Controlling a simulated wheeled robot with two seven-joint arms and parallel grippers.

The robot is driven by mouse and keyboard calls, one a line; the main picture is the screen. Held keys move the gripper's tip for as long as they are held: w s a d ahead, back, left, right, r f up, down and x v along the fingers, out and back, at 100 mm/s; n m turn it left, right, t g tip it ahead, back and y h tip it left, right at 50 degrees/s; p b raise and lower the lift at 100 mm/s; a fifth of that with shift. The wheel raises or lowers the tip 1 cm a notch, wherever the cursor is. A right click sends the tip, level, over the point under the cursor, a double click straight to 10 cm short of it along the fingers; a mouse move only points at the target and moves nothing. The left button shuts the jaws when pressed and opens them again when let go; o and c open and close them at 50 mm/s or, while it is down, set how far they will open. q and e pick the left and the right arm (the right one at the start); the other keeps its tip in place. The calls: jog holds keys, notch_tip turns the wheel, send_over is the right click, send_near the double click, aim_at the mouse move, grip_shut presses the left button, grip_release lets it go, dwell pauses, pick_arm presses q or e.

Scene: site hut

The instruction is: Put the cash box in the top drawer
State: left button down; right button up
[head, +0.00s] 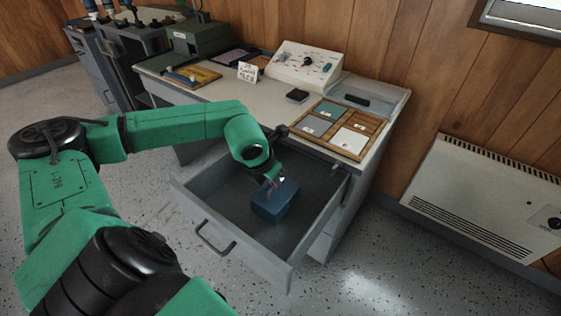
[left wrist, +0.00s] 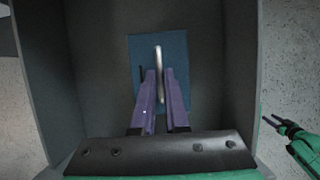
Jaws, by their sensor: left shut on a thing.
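The blue cash box (head: 275,205) is inside the open top drawer (head: 228,238) of the grey desk, within its walls. My left gripper (head: 273,180) is above the box, shut on its handle. In the left wrist view the purple fingers (left wrist: 161,98) close on the pale handle over the blue lid of the cash box (left wrist: 172,55). I cannot tell whether the box touches the drawer floor. My right gripper (left wrist: 274,122) shows small at the right of the left wrist view, over the floor, with its fingers apart and empty.
The desk top (head: 225,90) above carries a wooden tray with cards (head: 335,130), a control console (head: 305,65) and a small sign (head: 247,72). A white heater (head: 490,195) stands by the wall at right. The drawer floor around the box is clear.

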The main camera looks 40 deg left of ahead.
pick_arm(q)
jog(key=w+a+f+p, duration=0.1)
jog(key=w+a+f, duration=0.2)
jog(key=w, duration=0.6)
jog(key=shift+a+f, duration=0.15)
jog(key=shift+a, duration=0.45)
jog(key=c, duration=0.9)
grip_release()
pick_arm(e)
jog(key=shift+s+d+r, duration=0.1)
jog(key=shift+s+r, duration=0.1)
jog(key=shift+s, duration=0.35)
jog(key=shift+s+d+r, duration=0.1)
jog(key=shift+s+r, duration=0.05)
jog(key=shift+s, duration=0.4)
pick_arm(q)
jog(key=v, duration=1.2)
pick_arm(e)
jog(key=shift+r, duration=0.1)
